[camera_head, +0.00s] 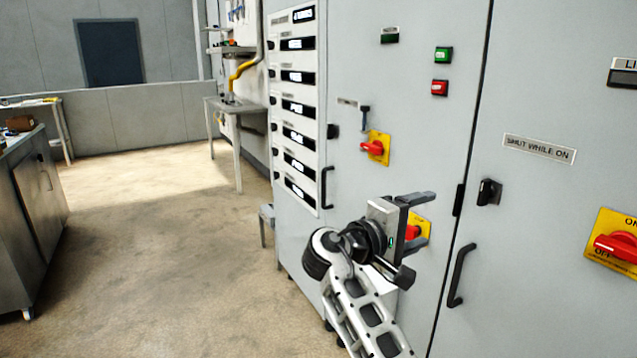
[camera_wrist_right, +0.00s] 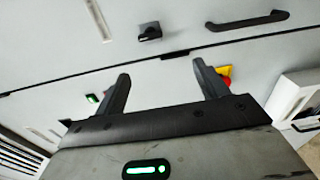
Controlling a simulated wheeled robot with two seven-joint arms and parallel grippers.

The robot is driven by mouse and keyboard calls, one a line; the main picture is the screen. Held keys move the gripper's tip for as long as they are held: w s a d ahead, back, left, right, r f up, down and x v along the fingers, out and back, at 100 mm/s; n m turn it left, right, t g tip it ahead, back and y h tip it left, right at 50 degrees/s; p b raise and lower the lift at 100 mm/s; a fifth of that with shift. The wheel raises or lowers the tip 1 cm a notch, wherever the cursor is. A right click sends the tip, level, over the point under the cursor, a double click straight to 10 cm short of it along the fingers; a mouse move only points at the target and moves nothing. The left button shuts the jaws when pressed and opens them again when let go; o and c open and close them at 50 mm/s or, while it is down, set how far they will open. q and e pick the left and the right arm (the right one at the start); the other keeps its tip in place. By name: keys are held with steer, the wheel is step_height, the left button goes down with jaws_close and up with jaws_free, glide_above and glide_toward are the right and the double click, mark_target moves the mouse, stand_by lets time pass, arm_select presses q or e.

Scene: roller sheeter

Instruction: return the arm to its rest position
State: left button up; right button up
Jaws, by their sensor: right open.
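My right arm (camera_head: 365,310) comes up from the bottom of the head view. My right gripper (camera_head: 425,220) is in front of the grey cabinet (camera_head: 400,120), its two dark fingers apart with nothing between them. It partly covers a red rotary switch on a yellow plate (camera_head: 422,222). In the right wrist view the open fingers (camera_wrist_right: 160,85) point toward the cabinet front, with a red and yellow switch (camera_wrist_right: 226,73) behind the right finger. Whether the fingers touch the cabinet cannot be told. My left gripper is not in view.
The cabinet has a black handle (camera_head: 460,275), a small black knob (camera_head: 488,192), a red switch (camera_head: 372,148) and a large red switch (camera_head: 615,245). A metal bench (camera_head: 35,200) stands at the left. The floor (camera_head: 150,250) between is clear.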

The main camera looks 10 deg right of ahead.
steer(key=s+a+f+n+t+y, duration=0.1)
steer(key=s+f+y, duration=0.2)
steer(key=f, duration=0.6)
steer(key=s+a+f+n+t+y, duration=0.15)
steer(key=f+y, duration=0.25)
steer(key=f, duration=0.5)
steer(key=s+f+y, duration=0.3)
steer(key=s+f, duration=0.1)
steer(key=f, duration=0.6)
steer(key=s+a+f+m+y, duration=0.2)
steer(key=s+a+y, duration=0.1)
steer(key=s, duration=0.6)
steer(key=s+a+f+m+y, duration=0.3)
steer(key=s+y, duration=0.3)
steer(key=s, duration=0.4)
steer(key=shift+s+a, duration=0.25)
steer(key=shift+a, duration=0.05)
